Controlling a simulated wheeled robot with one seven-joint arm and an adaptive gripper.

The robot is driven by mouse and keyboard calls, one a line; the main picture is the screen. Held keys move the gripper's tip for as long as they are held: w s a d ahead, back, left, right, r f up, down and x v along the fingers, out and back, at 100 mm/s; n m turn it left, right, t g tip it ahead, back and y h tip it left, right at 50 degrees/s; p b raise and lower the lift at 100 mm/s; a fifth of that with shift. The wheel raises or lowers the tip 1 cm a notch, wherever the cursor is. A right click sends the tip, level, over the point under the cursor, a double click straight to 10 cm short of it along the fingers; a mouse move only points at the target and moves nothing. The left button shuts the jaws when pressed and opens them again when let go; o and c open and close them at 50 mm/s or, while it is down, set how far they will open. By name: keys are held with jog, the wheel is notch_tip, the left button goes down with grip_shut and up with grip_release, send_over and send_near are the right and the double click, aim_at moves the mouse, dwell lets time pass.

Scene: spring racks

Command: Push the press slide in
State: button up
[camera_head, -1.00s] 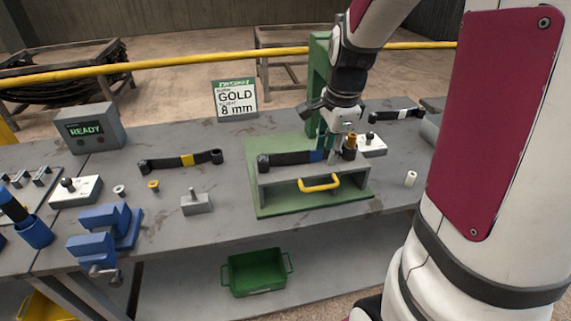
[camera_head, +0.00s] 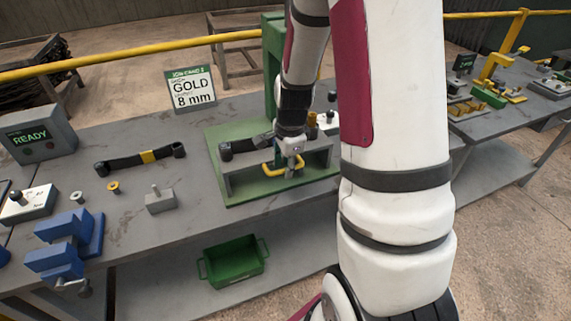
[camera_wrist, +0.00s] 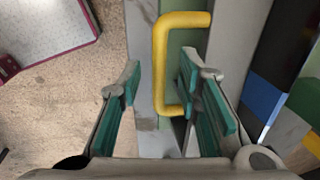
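The press slide (camera_head: 240,181) is a grey carriage on the green press base (camera_head: 232,197), with a yellow handle (camera_head: 268,170) on its front. A dark leaf spring (camera_head: 247,144) lies on the slide. In the head view my gripper (camera_head: 290,172) is at the slide's front, by the handle, and partly covers it. In the wrist view the yellow handle (camera_wrist: 161,65) stands between the two open fingers (camera_wrist: 160,85), with gaps to both sides. A blue band on the spring (camera_wrist: 262,97) shows at the right of the wrist view.
A green bin (camera_head: 233,262) sits on the lower shelf.

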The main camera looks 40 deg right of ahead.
grip_shut()
jog(key=w+d+b, duration=0.2)
jog(key=w+b, duration=0.1)
jog(key=w, duration=0.5)
jog(key=w+d+b, duration=0.2)
jog(key=w+b, duration=0.2)
jog(key=w, duration=0.4)
jog(key=shift+w+d, duration=0.35)
jog(key=shift+w, duration=0.05)
jog(key=shift+r, duration=0.1)
grip_release()
jog(key=shift+w, duration=0.15)
